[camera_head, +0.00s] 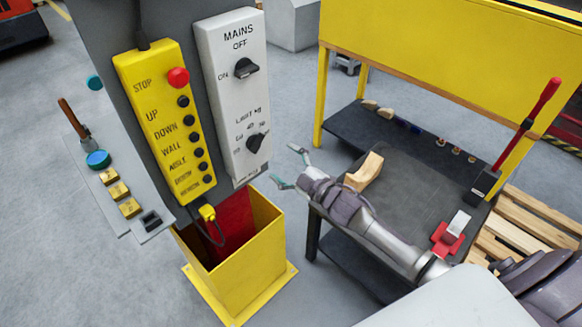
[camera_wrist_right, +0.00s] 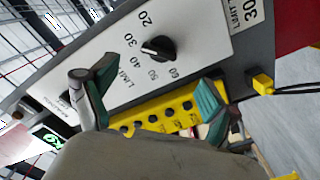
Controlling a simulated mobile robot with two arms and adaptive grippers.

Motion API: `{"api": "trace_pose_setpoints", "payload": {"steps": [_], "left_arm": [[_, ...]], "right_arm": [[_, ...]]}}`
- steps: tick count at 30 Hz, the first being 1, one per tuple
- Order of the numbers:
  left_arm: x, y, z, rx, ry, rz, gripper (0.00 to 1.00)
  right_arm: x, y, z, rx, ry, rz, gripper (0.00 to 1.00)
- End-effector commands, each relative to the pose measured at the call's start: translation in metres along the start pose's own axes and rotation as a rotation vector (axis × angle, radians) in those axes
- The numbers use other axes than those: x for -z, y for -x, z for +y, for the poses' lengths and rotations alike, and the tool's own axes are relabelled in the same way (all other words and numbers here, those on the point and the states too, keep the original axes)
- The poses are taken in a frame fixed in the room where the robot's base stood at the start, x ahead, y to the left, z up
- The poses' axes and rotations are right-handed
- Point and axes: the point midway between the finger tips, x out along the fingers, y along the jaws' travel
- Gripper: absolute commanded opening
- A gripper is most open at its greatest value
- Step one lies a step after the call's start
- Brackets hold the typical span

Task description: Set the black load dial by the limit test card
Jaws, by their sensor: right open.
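The black load dial (camera_head: 255,143) is the lower knob on the white MAINS panel (camera_head: 222,60). In the right wrist view the dial (camera_wrist_right: 158,48) stands amid a printed scale from 20 to 60; its pale mark faces roughly the 30–40 side, exact setting unclear. A white card (camera_wrist_right: 244,10) reading LIMIT and 30, partly cut off, is on the grey post beside the panel. My right gripper (camera_head: 286,165) is open and empty, just right of and below the dial, apart from it. Its fingers also show in the wrist view (camera_wrist_right: 148,88). My left gripper is not in view.
A yellow button box (camera_head: 165,120) with a red stop button hangs left of the panel. Below is a yellow open-topped post base (camera_head: 240,270). A dark bench (camera_head: 415,185) with a wooden block (camera_head: 364,171) and red tool lies right, under my right arm.

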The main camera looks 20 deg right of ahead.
Motion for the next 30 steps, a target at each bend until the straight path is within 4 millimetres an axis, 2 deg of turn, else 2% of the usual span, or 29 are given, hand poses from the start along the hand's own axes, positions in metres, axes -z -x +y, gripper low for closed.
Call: {"api": "trace_pose_setpoints", "payload": {"steps": [3, 7, 23, 26, 29, 30], "left_arm": [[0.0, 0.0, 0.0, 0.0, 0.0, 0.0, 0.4], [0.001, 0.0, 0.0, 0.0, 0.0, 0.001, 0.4], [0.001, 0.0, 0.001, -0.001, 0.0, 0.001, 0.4], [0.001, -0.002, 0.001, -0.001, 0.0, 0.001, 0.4], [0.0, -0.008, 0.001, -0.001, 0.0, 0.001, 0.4], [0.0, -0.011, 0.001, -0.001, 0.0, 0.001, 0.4]], "right_arm": [[0.0, 0.017, -0.001, 0.001, 0.0, 0.0, 0.88], [0.0, 0.027, 0.0, 0.001, 0.0, 0.001, 0.88], [0.0, 0.028, 0.0, 0.0, -0.001, 0.0, 0.88], [-0.011, 0.03, -0.008, 0.006, -0.014, -0.024, 0.88], [-0.044, 0.037, -0.032, 0.021, -0.057, -0.099, 0.88], [-0.063, 0.043, -0.046, 0.031, -0.083, -0.143, 0.88]]}}
